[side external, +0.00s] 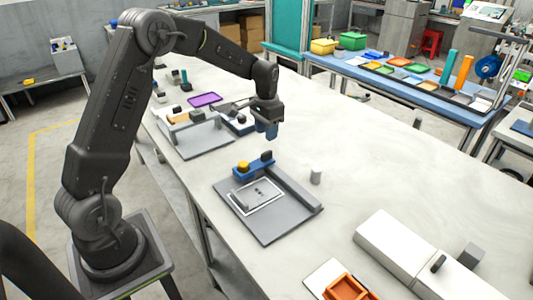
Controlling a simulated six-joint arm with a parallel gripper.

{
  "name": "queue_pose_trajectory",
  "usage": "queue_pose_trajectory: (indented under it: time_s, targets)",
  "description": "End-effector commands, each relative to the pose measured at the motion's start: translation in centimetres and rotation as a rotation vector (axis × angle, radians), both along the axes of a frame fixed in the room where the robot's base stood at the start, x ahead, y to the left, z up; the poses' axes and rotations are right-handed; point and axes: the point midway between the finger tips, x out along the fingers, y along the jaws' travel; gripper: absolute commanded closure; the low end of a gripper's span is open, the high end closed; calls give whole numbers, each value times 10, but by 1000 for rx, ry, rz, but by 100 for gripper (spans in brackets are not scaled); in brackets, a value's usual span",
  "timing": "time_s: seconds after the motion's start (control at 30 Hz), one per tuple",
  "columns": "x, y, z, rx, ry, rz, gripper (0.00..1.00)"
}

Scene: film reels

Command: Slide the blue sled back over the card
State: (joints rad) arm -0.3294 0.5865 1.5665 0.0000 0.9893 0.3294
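The blue sled (255,169) lies across the far end of a grey baseplate (268,229). It carries a yellow knob (243,167) and a dark block (266,156). The pale card (257,196), with a light border and small dark marks, lies flat on the baseplate on the near side of the sled. The sled is beside the card and leaves most of it uncovered. My gripper (266,131) points down with blue fingertips, above and beyond the sled, apart from it. The fingers are too small to tell their opening.
A grey raised rail (291,188) runs along the baseplate's right edge. Another grey fixture (205,142) lies behind left. White boxes (395,243) and an orange tray (346,288) are at the front right.

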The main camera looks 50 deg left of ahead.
Motion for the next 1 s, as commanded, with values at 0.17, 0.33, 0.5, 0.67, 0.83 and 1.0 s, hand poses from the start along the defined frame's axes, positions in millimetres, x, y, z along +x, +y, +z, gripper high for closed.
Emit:
queue_pose_trajectory:
  time_s: [0.17,0.33,0.5,0.67,0.83,1.0]
  targets:
    - [-1,-1,-38,-1,4,0,61]
    - [0,0,-66,-1,2,0,61]
    - [0,0,-81,0,1,0,61]
    - [0,0,-85,0,-1,0,61]
    - [0,0,-85,0,-1,0,61]
    - [0,0,-85,0,-1,0,74]
